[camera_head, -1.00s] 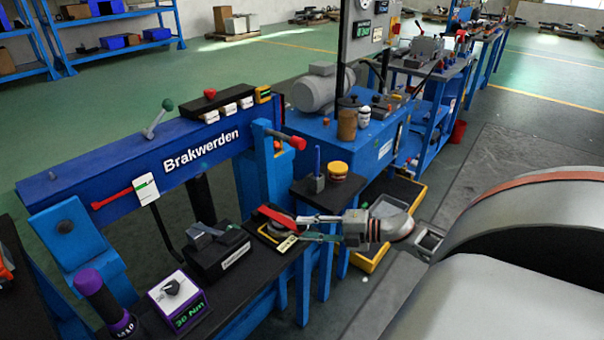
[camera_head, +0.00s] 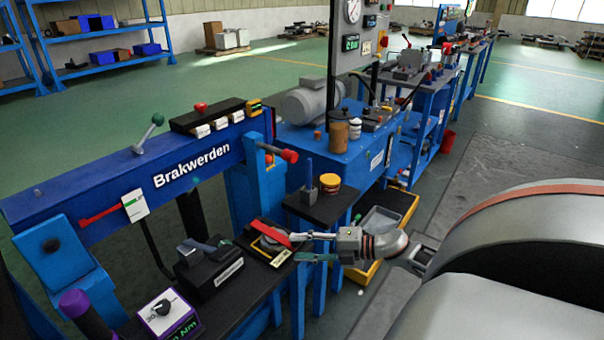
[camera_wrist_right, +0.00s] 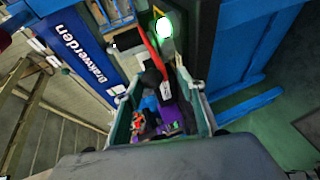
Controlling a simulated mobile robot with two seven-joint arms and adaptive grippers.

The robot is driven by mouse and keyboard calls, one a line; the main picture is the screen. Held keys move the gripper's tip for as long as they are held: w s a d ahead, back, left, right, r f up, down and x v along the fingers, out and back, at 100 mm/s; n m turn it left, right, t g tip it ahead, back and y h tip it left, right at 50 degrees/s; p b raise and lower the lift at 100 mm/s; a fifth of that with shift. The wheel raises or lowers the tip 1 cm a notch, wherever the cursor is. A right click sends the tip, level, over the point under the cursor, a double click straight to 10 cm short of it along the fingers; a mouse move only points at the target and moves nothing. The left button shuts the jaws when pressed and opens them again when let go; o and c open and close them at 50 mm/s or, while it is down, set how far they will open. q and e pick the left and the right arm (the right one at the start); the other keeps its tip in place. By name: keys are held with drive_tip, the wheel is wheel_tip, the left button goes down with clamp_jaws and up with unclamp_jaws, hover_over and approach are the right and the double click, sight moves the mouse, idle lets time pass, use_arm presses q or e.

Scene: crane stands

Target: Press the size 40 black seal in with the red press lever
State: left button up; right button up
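A red lever (camera_head: 268,231) lies over a small black bench fixture with a round silver part (camera_head: 268,246) and a pale label. My right gripper (camera_head: 292,247) is at the lever's near end, with its fingers apart. In the right wrist view the red lever (camera_wrist_right: 150,45) runs down to a dark end with a white tag, between the spread greenish fingers of my right gripper (camera_wrist_right: 162,105). I cannot tell whether either finger touches the lever. A black seal cannot be made out. My left gripper is not in view.
A blue "Brakwerden" beam (camera_head: 190,170) with another red lever (camera_head: 100,214) runs along the left. A black block (camera_head: 208,268) and a purple torque box (camera_head: 166,312) stand on the bench. A yellow-topped can (camera_head: 329,182) stands behind the gripper. A yellow-edged bin (camera_head: 400,215) is beyond.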

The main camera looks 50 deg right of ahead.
drive_tip(key=v, duration=1.2)
idle(0.5)
